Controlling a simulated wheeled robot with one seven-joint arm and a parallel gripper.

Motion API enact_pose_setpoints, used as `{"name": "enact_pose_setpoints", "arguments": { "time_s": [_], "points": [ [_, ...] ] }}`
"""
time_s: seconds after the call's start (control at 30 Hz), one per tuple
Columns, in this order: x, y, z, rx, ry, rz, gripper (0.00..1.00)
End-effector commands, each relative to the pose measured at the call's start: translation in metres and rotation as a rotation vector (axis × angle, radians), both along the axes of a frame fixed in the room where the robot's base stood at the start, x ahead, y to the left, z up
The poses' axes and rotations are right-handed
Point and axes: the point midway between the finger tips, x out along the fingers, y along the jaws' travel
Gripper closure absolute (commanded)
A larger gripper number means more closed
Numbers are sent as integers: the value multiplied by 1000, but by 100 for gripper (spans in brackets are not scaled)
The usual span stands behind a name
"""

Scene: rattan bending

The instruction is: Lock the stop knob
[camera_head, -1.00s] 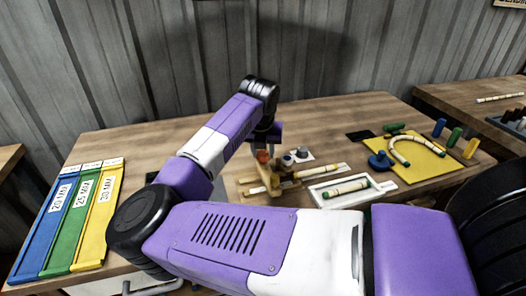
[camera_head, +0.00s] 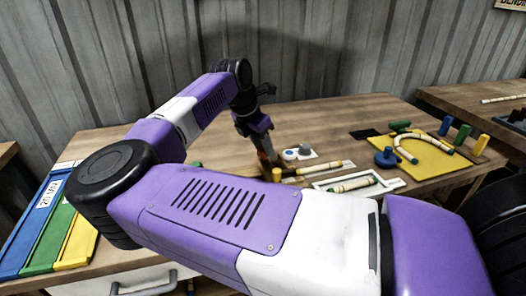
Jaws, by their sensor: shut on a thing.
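My gripper (camera_head: 264,148) points down over the wooden jig on the middle of the table. Its fingers are shut at the small red-orange stop knob (camera_head: 265,159), which is mostly hidden by them. The jig's wooden rail (camera_head: 340,166) runs to the right with a light rattan piece (camera_head: 306,170) along it. A yellow cylinder (camera_head: 277,174) stands just in front of the knob. My forearm hides the near left part of the jig.
A white tray (camera_head: 398,184) holding a rattan piece lies in front of the rail. Blue and grey round buttons (camera_head: 290,154) sit behind it. A yellow board (camera_head: 437,160) with bent rattan and pegs is at right. Colored size trays (camera_head: 52,238) are at left.

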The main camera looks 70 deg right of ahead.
Motion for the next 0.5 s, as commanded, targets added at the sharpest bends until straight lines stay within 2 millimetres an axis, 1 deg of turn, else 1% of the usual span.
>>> {"name": "enact_pose_setpoints", "arguments": {
  "time_s": [0.5],
  "points": [
    [3, -3, 1, -1, -1, -484, 100]
  ]
}}
